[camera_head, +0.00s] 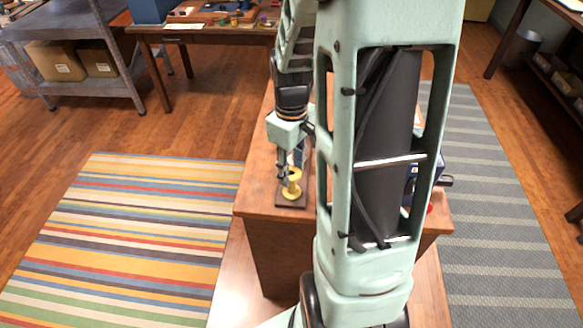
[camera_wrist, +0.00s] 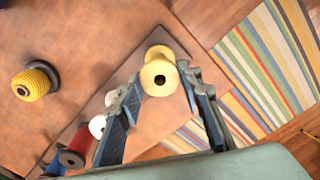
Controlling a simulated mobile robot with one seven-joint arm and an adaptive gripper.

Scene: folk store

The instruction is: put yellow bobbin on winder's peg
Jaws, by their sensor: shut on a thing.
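The yellow bobbin (camera_wrist: 160,76) is a flanged spool with a dark centre hole. In the wrist view it sits between the fingertips of my gripper (camera_wrist: 163,82), which is shut on it. In the head view the yellow bobbin (camera_head: 292,190) is below my gripper (camera_head: 287,172), at or just above a dark narrow board (camera_head: 289,205) on the wooden counter. I cannot tell whether it touches the board. My arm hides much of the counter. A dark blue object with a dark handle (camera_head: 446,181) shows partly to its right; I cannot tell whether it is the winder. No peg is clearly seen.
In the wrist view a red spool (camera_wrist: 78,145) and a white spool (camera_wrist: 97,126) stand in a row beside my gripper. A striped rug (camera_head: 130,235) lies left of the counter.

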